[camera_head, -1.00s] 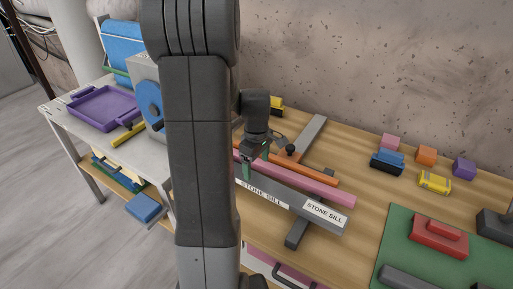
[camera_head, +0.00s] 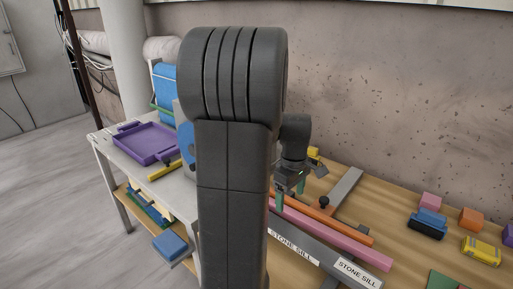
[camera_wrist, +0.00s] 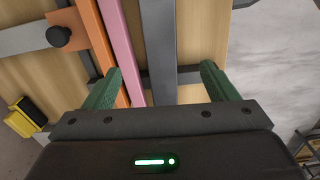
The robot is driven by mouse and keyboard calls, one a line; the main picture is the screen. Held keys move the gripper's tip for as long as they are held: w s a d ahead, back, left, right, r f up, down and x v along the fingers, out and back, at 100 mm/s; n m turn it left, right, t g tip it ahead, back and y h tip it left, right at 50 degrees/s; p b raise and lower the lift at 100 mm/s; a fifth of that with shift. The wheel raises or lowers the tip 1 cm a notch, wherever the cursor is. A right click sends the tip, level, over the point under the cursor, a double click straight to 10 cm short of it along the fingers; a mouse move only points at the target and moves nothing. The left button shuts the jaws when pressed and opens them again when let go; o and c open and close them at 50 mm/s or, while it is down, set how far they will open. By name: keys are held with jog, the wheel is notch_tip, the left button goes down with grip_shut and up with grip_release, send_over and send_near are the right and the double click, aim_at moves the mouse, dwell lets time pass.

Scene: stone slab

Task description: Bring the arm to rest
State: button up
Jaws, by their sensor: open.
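My gripper (camera_head: 291,190) is above the left part of the wooden workbench, over the long bars lying there. In the wrist view my gripper (camera_wrist: 160,82) has its two green fingers wide apart with nothing held between them. The grey stone sill (camera_wrist: 158,40) runs below and between the fingers, apart from them as far as I can tell. In the head view the stone sill (camera_head: 316,258) shows its white labels, and my arm hides its left part.
A pink bar (camera_head: 340,242) and an orange bar (camera_head: 335,225) lie beside the sill. Coloured blocks, including a yellow one (camera_head: 481,250), stand at the right. A purple tray (camera_head: 148,143) sits on the left table. The wall rises behind the bench.

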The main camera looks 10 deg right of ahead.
aim_at(287, 230)
notch_tip(287, 230, down, 14)
jog(key=shift+r+p, duration=0.1)
jog(key=shift+p, duration=0.3)
dwell(0.4)
